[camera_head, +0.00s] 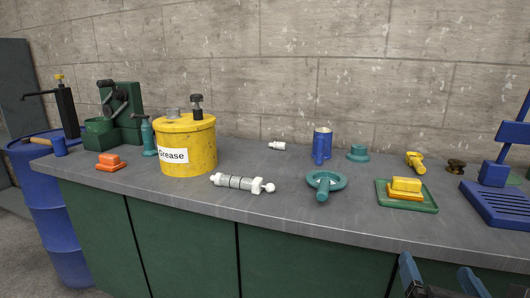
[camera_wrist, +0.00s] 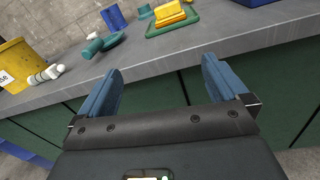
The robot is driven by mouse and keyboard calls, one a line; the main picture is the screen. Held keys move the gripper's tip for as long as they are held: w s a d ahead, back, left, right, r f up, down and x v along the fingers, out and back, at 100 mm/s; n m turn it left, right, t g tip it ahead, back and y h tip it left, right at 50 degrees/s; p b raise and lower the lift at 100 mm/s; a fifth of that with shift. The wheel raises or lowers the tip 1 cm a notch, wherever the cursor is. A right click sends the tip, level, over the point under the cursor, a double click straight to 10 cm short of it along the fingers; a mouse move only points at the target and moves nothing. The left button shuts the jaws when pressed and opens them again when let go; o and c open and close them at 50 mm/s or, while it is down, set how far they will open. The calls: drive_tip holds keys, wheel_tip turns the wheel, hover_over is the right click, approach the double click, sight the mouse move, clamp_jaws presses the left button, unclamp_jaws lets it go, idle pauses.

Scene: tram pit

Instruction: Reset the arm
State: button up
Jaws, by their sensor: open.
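My gripper (camera_wrist: 159,85) is open and empty in the wrist view, with its two blue fingers wide apart. It is in front of the workbench's green cabinet front, with nothing between the fingers. In the head view my gripper (camera_head: 440,275) shows at the bottom right, below the bench's front edge and partly cut off by the frame. My arm is otherwise out of view.
A blue barrel (camera_head: 58,215) stands left.

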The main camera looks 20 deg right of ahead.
drive_tip(key=s+a+f+m+y+p, duration=0.1)
drive_tip(key=s+a+f+m+y, duration=0.25)
drive_tip(key=s+m, duration=0.2)
drive_tip(key=s+a+f+m+y+p, duration=0.2)
drive_tip(key=s+a+m+y, duration=0.1)
drive_tip(key=s+a+m, duration=0.3)
drive_tip(key=s+a+r+m+y+p, duration=0.1)
drive_tip(key=s+a+m, duration=0.2)
drive_tip(key=s+m, duration=0.4)
drive_tip(key=s+a+r+m+y+p, duration=0.1)
drive_tip(key=s+a+r+m, duration=0.1)
drive_tip(key=s+m, duration=0.6)
drive_tip(key=shift+s+a+r+m, duration=0.3)
drive_tip(key=shift+a+m, duration=0.05)
drive_tip(key=shift+a, duration=0.15)
